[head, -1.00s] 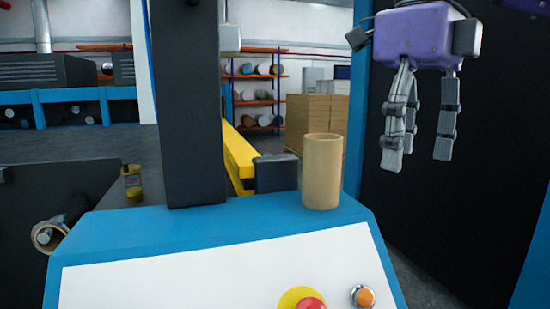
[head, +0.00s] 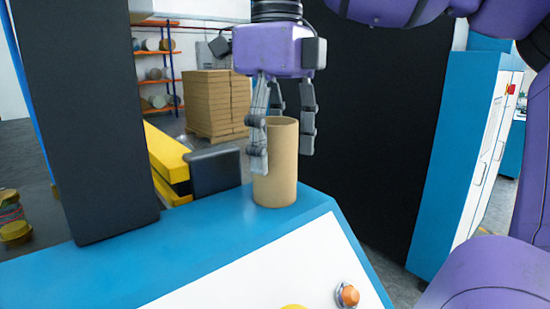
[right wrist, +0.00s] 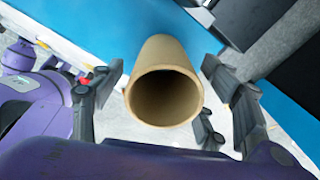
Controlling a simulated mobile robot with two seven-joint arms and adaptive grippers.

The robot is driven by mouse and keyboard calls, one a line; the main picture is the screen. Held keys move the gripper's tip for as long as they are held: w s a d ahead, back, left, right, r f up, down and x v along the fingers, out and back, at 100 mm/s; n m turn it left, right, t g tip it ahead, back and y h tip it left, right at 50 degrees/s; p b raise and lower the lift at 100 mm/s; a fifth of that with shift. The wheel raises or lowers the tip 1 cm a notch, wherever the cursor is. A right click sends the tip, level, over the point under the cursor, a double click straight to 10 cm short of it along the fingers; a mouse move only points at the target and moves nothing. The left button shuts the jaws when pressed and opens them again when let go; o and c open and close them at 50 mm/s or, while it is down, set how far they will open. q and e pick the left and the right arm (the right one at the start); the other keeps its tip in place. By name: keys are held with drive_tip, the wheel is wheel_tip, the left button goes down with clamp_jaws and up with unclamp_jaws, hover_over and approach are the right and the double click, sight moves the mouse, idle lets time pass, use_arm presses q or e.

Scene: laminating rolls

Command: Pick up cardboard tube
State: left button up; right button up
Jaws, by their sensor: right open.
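The cardboard tube (head: 276,172) is a tan, hollow cylinder standing upright on the blue top of the machine panel (head: 215,228). My right gripper (head: 282,160) is open and points down over the tube, with its fingers around the tube's upper part. One finger passes in front of the tube's left side and another hangs by its right side. In the right wrist view the tube (right wrist: 165,95) stands with its open end toward the camera, between the spread fingers, with gaps at both sides. My left gripper is not in view.
A dark post (head: 85,120) rises at the left of the panel. A dark block (head: 215,172) stands just left of the tube. An orange button (head: 348,294) sits on the white panel face. Stacked cardboard (head: 215,105) and a blue-white cabinet (head: 470,160) are farther off.

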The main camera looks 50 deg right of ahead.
sight(275, 165)
drive_tip(key=shift+w+f, duration=0.1)
drive_tip(key=shift+f, duration=1.4)
drive_tip(key=c, duration=1.2)
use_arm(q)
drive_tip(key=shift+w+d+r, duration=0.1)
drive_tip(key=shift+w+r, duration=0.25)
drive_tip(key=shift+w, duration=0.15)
use_arm(e)
drive_tip(key=shift+r, duration=0.6)
drive_tip(key=r, duration=0.2)
drive_tip(key=shift+s+a+r, duration=0.1)
drive_tip(key=shift+s+r, duration=0.1)
drive_tip(key=shift+r, duration=0.15)
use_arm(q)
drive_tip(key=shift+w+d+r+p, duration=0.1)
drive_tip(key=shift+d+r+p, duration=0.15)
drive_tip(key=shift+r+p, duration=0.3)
use_arm(e)
drive_tip(key=s+a+r, duration=0.2)
drive_tip(key=s+r, duration=0.7)
drive_tip(key=s, duration=0.4)
drive_tip(key=shift+s+a, duration=0.2)
drive_tip(key=shift+a, duration=0.15)
